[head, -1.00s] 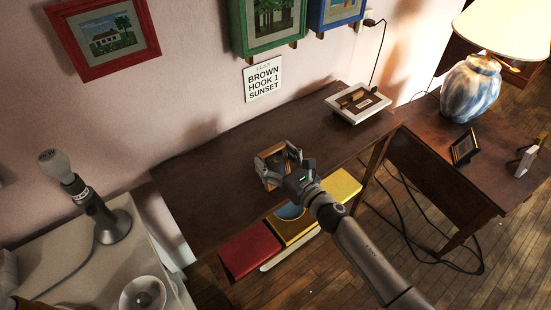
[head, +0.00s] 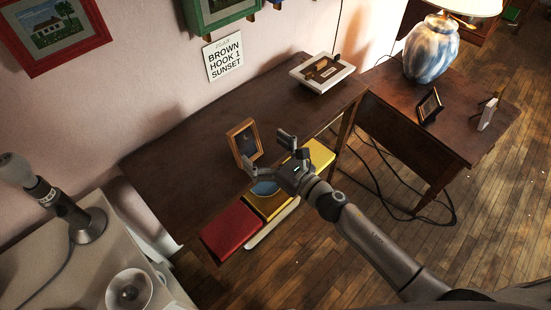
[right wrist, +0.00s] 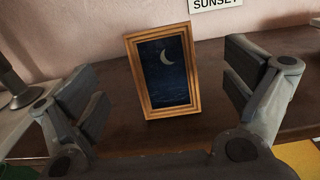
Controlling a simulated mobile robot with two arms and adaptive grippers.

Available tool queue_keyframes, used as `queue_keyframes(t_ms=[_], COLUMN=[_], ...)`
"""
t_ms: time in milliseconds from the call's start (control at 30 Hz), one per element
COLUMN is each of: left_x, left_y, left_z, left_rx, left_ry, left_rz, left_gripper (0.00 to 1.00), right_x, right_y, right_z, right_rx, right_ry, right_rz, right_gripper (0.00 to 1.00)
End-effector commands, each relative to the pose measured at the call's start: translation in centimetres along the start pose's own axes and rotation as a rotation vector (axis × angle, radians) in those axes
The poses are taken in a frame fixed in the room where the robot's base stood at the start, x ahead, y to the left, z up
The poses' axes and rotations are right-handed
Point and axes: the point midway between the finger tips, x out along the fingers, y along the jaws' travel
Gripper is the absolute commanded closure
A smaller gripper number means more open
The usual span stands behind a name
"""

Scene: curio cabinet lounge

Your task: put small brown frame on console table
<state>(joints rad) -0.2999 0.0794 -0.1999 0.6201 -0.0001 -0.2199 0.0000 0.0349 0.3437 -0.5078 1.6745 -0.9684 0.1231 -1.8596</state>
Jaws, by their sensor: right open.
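The small brown frame (head: 244,141) stands upright, leaning slightly back, on the dark console table (head: 190,140). In the right wrist view the frame (right wrist: 164,72) shows a crescent moon over dark water. My right gripper (head: 268,154) is in front of the frame, over the table's front edge. In the right wrist view my right gripper (right wrist: 165,95) is open, with its fingers apart on either side of the frame and nothing between the pads. My left gripper is not in view.
A white frame (head: 322,72) lies at the table's right end. Red (head: 231,229) and yellow (head: 320,154) items sit below the front edge. A side table at right holds a blue-white lamp (head: 431,50) and a small black frame (head: 429,106). The table's left part is clear.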

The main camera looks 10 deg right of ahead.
Motion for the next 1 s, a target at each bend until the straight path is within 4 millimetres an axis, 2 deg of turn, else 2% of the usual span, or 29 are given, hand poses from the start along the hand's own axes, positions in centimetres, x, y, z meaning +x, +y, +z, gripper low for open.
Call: queue_keyframes(t_ms=[100,300,567,667,767,833,867,933,967,1000], left_x=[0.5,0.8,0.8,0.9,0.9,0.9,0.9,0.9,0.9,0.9], left_y=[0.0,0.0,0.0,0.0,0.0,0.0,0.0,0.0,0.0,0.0], left_z=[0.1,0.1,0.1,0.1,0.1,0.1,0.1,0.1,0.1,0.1], left_rx=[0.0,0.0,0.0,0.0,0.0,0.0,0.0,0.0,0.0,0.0], left_ry=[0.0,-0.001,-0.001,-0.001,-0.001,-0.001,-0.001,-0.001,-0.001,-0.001], left_rz=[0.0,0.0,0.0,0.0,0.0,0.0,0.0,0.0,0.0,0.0], left_gripper=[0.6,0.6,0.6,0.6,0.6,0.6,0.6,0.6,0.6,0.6], right_x=[-2.4,-4.3,-4.7,-4.7,-5.2,-6.1,-6.7,-9.0,-10.3,-12.3], right_y=[0.1,0.0,0.0,-0.2,-1.6,-3.1,-3.8,-5.3,-5.7,-6.0], right_z=[-0.3,-0.1,0.1,-0.5,-3.6,-7.8,-10.0,-16.1,-18.7,-22.3], right_rx=[0.0,0.0,0.0,0.027,0.178,0.385,0.496,0.79,0.922,1.098], right_ry=[0.003,0.001,-0.001,0.009,0.058,0.113,0.138,0.195,0.212,0.229], right_rz=[0.001,0.001,0.001,-0.008,-0.062,-0.142,-0.19,-0.331,-0.401,-0.502], right_gripper=[0.03,0.03,0.03,0.03,0.03,0.03,0.03,0.03,0.03,0.03])
